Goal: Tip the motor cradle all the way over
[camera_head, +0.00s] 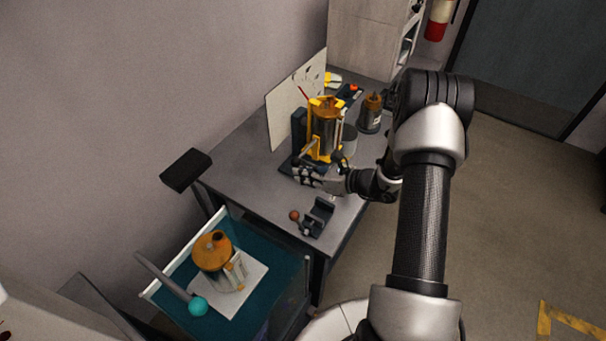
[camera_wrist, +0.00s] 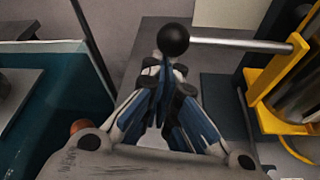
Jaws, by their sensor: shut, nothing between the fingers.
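The motor cradle is a yellow frame (camera_head: 317,155) around a steel cylinder with an orange top (camera_head: 326,106). It stands upright on a dark base on the table. In the wrist view the yellow frame (camera_wrist: 259,92) is at the right edge. A metal bar (camera_wrist: 240,45) sticks out from it to the left and ends in a black ball knob (camera_wrist: 173,40). My gripper (camera_head: 299,175) is low in front of the cradle. In the wrist view my gripper (camera_wrist: 165,68) is shut and empty, its tips just below the knob. I cannot tell whether they touch it.
A dark bracket (camera_head: 319,216) with an orange-brown ball lies near the table's front edge. A bottle (camera_head: 371,113) stands behind right of the cradle. A pale panel (camera_head: 283,115) stands behind it. A teal cart (camera_head: 170,300) at lower left carries an orange-topped pump. Floor is open at right.

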